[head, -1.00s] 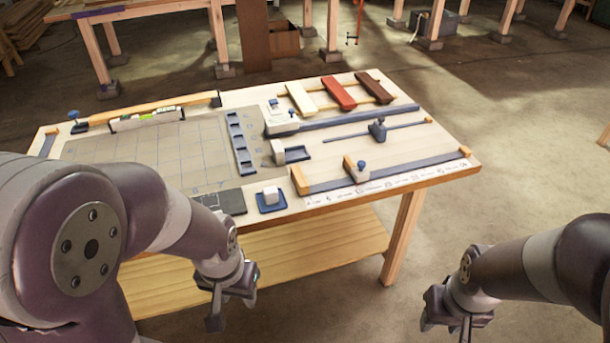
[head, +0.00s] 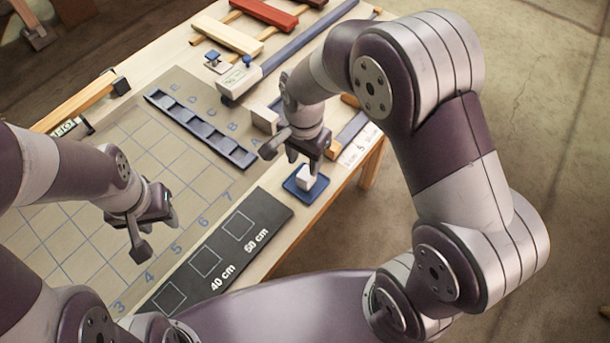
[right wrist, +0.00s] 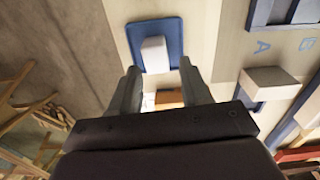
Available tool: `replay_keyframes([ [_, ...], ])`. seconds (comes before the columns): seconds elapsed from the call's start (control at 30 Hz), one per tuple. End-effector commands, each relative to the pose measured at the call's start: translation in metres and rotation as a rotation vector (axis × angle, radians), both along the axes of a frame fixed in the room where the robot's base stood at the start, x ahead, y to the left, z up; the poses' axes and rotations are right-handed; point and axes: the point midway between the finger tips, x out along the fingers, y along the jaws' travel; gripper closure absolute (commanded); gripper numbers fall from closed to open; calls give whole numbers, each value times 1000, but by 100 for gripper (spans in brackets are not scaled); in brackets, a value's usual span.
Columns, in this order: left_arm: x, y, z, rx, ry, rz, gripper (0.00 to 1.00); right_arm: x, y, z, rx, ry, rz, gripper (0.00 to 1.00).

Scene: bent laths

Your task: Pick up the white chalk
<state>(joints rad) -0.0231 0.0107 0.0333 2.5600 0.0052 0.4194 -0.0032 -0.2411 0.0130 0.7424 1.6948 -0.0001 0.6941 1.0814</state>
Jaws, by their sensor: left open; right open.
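The white chalk (head: 306,181) is a small white block on a square blue tray (head: 300,195) near the table's front edge. In the right wrist view the chalk (right wrist: 155,53) lies just beyond the fingertips, roughly between their lines, with the blue tray (right wrist: 172,28) around it. My right gripper (head: 293,160) is open and empty above and slightly behind the chalk in the head view; its fingers (right wrist: 160,80) are apart in the wrist view. My left gripper (head: 156,232) is open and empty over the gridded board.
A dark board marked 40 cm and 50 cm (head: 222,250) lies left of the blue tray. A blue compartment rack (head: 200,127) sits on the gridded mat (head: 80,210). A pale block (head: 265,119) stands behind my right gripper. Coloured laths (head: 265,12) lie at the back.

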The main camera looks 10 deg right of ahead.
Motion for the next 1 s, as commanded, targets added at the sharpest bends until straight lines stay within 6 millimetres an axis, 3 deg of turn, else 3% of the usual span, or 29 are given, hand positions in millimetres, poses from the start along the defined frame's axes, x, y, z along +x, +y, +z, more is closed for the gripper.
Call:
replay_keyframes([
  [0.33, 0, 0, 3, 0, 0, 0, 57, -4, -2, -54, -1, 1, 1, 53],
  [0.6, 0, 0, 3, 0, 0, 0, 57, -3, -2, -61, 1, -2, 1, 53],
  [0.63, 0, 0, 3, 0, 0, 0, 57, -3, -2, -61, 1, -2, 1, 56],
  [0.73, 0, 0, 3, 0, 0, 0, 57, -3, -2, -61, 1, -2, 2, 89],
  [0.77, 0, 0, 3, 0, 0, 0, 57, -3, -2, -61, 1, -2, 2, 93],
  [1.0, 0, 0, 3, 0, 0, 0, 57, -3, -2, -61, 1, -3, 2, 94],
])
